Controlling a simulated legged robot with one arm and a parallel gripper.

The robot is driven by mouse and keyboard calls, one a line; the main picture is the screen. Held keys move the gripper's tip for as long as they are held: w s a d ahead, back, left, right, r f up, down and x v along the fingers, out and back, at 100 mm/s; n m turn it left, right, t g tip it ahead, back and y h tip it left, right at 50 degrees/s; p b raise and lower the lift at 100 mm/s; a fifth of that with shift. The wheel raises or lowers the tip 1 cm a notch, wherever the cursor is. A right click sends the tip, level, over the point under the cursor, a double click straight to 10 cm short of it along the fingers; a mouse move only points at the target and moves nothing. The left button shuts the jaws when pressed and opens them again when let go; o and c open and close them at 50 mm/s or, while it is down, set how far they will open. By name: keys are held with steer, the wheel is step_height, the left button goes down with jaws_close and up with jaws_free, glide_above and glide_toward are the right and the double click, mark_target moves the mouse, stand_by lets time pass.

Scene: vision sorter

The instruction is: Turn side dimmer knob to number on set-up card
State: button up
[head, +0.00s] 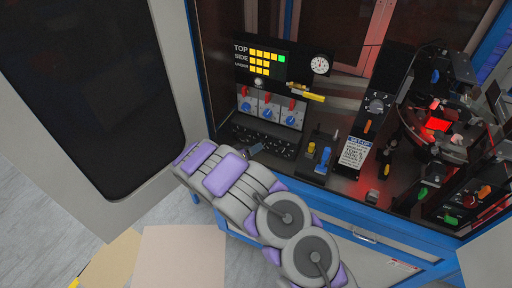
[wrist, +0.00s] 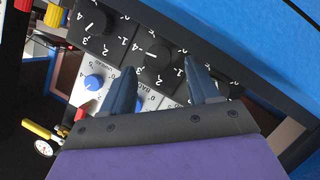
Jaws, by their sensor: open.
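My gripper (head: 256,148) is at the black row of dials below the blue-knob panels in the head view. In the wrist view its two blue fingers (wrist: 163,84) are open and empty, with a black numbered knob (wrist: 155,60) showing between and beyond them. I cannot tell whether they touch it. Another black knob (wrist: 97,22) is beside it at upper left. Which knob is the side dimmer cannot be read. The set-up card (head: 353,152) is a white card with a blue heading, right of my gripper; its lines are too small to read surely.
White panels with blue knobs (head: 268,112) and red switches sit above the black row. A TOP/SIDE display (head: 262,59) and a round gauge (head: 320,64) are higher up. Blue and yellow levers (head: 323,160) stand to the right. The open cabinet door (head: 95,90) is at left.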

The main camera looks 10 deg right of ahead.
steer(key=shift+x, duration=1.8)
steer(key=c, duration=1)
steer(key=shift+c, duration=0.2)
